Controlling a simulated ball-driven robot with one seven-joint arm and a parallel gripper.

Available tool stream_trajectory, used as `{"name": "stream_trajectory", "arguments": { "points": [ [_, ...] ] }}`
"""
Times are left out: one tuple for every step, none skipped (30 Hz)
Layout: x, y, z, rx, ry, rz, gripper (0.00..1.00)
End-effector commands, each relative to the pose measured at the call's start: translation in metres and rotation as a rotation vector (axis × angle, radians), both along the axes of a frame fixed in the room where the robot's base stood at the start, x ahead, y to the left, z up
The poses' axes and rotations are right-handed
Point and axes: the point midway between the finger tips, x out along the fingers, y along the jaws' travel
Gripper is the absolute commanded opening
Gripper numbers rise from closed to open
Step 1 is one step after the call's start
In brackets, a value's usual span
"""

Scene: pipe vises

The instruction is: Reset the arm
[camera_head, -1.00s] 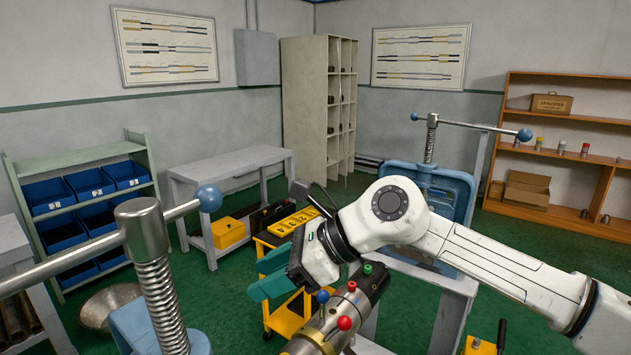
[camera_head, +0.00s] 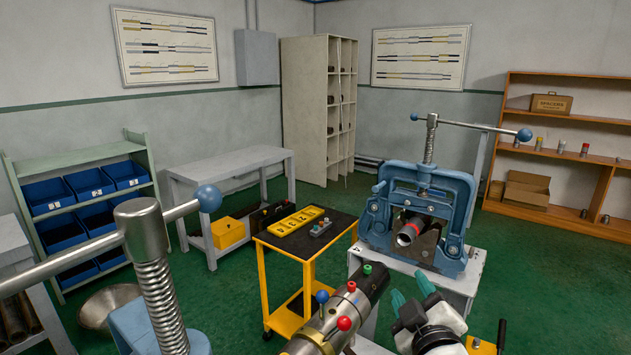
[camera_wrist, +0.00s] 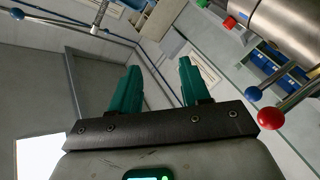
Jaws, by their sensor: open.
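My gripper (camera_head: 411,302) is at the lower middle right in the head view, its teal fingers pointing up and left. In the wrist view the two teal fingers (camera_wrist: 158,92) stand apart with nothing between them. The gripper is open and empty. It is just right of a metal pipe assembly (camera_head: 327,325) with red, blue and green knobs, and in front of a white stand. The arm folds back toward the bottom edge of the head view.
A blue pipe vise (camera_head: 464,210) holding a pipe (camera_head: 411,229) stands on the white stand (camera_head: 451,287) behind my gripper. A yellow cart (camera_head: 311,267) carries a yellow tray (camera_head: 296,221). A steel vise screw (camera_head: 158,280) fills the left foreground. Green floor is clear at right.

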Motion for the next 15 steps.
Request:
{"name": "stream_trajectory", "arguments": {
  "points": [
    [-0.015, -0.011, -0.033, 0.069, 0.096, -0.033, 0.46],
    [-0.024, -0.018, -0.051, 0.106, 0.149, -0.055, 0.46],
    [-0.037, -0.027, -0.074, 0.155, 0.222, -0.084, 0.46],
    [-0.047, -0.033, -0.091, 0.19, 0.274, -0.106, 0.46],
    [-0.059, -0.038, -0.107, 0.224, 0.328, -0.127, 0.46],
    [-0.075, -0.045, -0.129, 0.267, 0.397, -0.156, 0.46],
    [-0.088, -0.05, -0.144, 0.298, 0.449, -0.179, 0.46],
    [-0.102, -0.054, -0.159, 0.328, 0.501, -0.201, 0.46],
    [-0.121, -0.06, -0.178, 0.366, 0.571, -0.23, 0.46],
    [-0.136, -0.064, -0.192, 0.393, 0.622, -0.256, 0.46],
    [-0.152, -0.068, -0.205, 0.419, 0.674, -0.28, 0.46],
    [-0.174, -0.073, -0.221, 0.452, 0.742, -0.312, 0.46],
    [-0.191, -0.076, -0.232, 0.474, 0.793, -0.337, 0.46],
    [-0.209, -0.08, -0.243, 0.498, 0.843, -0.363, 0.46],
    [-0.233, -0.084, -0.256, 0.523, 0.911, -0.398, 0.46]
  ]
}}
